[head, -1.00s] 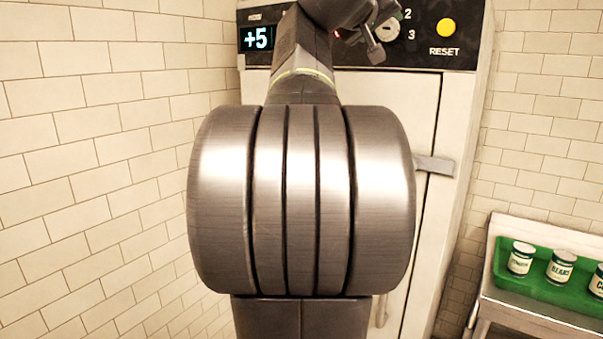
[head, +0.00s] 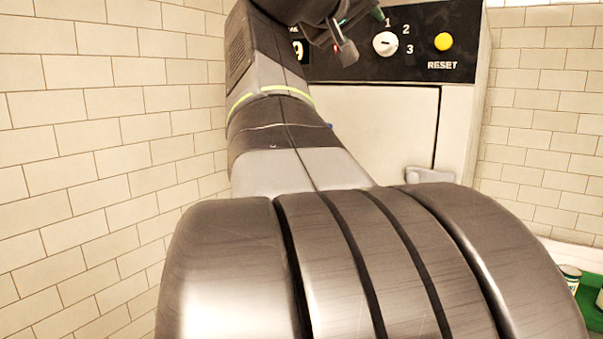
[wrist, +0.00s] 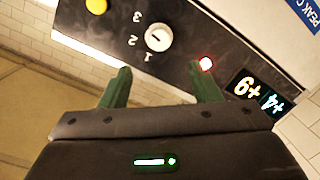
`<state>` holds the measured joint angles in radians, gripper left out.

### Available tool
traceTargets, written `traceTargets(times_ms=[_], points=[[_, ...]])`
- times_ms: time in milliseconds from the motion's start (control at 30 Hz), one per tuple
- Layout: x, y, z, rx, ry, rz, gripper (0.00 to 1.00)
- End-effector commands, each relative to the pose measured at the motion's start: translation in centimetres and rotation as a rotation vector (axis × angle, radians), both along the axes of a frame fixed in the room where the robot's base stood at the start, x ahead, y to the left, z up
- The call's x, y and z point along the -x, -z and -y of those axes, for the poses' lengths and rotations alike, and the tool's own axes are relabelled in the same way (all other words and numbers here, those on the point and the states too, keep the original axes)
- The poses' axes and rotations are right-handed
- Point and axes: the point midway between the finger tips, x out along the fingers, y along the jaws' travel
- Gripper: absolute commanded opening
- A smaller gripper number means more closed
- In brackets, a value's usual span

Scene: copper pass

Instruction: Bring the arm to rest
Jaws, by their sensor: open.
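My gripper (wrist: 163,88) is open and empty. Its two green fingers stand apart in the wrist view, in front of the black control panel (wrist: 185,50). I cannot tell that either finger touches the panel. In the head view my gripper shows only partly at the top, beside the white dial (head: 385,43). My arm is raised and bent, and its large metal links fill the lower middle of the head view.
A pale cabinet (head: 385,125) carries the panel, with a yellow reset button (head: 443,41) and a door handle (head: 430,175). A tiled wall (head: 90,140) stands close at left. At lower right, a can (head: 569,277) sits by a green tray (head: 592,316).

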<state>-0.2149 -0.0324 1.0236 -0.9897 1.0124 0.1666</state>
Motion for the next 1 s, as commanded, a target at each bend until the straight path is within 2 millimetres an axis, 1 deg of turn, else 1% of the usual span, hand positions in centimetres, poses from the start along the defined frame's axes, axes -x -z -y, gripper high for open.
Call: traceTargets(times_ms=[600, 667, 1000], points=[[-9.9, 0.9, 6.6, 0.002, 0.003, 0.000, 0.57], [-9.7, 0.6, 6.4, 0.060, -0.001, -0.037, 0.57], [-9.8, 0.6, 6.2, 0.425, -0.003, -0.286, 0.57]])
